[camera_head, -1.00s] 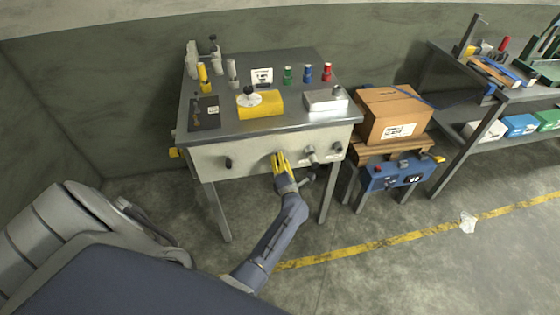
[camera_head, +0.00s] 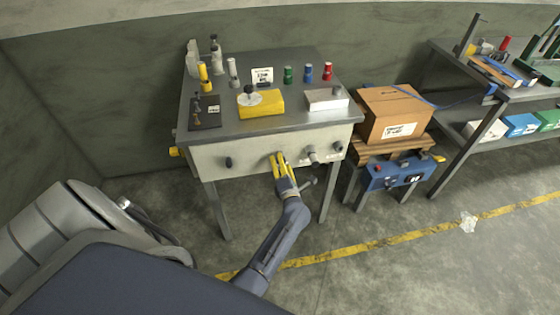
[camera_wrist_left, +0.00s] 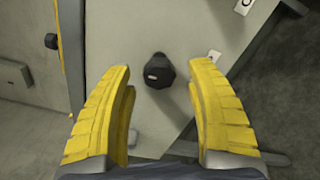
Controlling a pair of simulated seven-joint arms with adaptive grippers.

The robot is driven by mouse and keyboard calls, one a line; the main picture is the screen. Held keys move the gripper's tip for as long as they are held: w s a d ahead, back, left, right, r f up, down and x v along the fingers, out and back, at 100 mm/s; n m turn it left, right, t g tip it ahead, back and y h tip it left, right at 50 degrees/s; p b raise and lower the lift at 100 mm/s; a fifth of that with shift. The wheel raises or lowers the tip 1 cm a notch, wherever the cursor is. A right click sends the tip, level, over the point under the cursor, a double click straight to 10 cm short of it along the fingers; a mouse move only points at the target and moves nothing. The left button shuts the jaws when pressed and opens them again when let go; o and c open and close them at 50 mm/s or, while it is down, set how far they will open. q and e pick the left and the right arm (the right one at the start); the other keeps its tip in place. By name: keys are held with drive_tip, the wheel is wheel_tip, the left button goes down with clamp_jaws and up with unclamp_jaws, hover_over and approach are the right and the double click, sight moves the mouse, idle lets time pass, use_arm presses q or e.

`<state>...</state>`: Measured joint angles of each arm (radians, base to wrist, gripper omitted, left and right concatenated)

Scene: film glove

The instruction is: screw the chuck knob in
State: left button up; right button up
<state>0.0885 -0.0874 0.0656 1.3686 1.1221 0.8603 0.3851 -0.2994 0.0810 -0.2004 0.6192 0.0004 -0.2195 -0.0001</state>
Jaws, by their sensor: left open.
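A dark round knob (camera_wrist_left: 158,70) with a small pale mark stands out from the pale panel in the left wrist view. I take it for the chuck knob. My left gripper (camera_wrist_left: 160,110) has yellow fingers spread on either side below this knob, with nothing between them. In the head view my left gripper (camera_head: 279,157) points at the middle of the pale front panel (camera_head: 255,155) of a bench. Its fingers hide that spot, so contact cannot be told there. My right gripper is not in view.
The panel carries another dark knob (camera_head: 228,162) on the left and a grey fitting (camera_head: 313,156) on the right. A yellow block (camera_head: 262,105) and small bottles stand on the bench top. A cardboard box (camera_head: 393,114) stands to the right.

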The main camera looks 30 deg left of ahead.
use_arm(q)
drive_tip(key=shift+v, duration=2.8)
drive_tip(key=shift+a, duration=0.1)
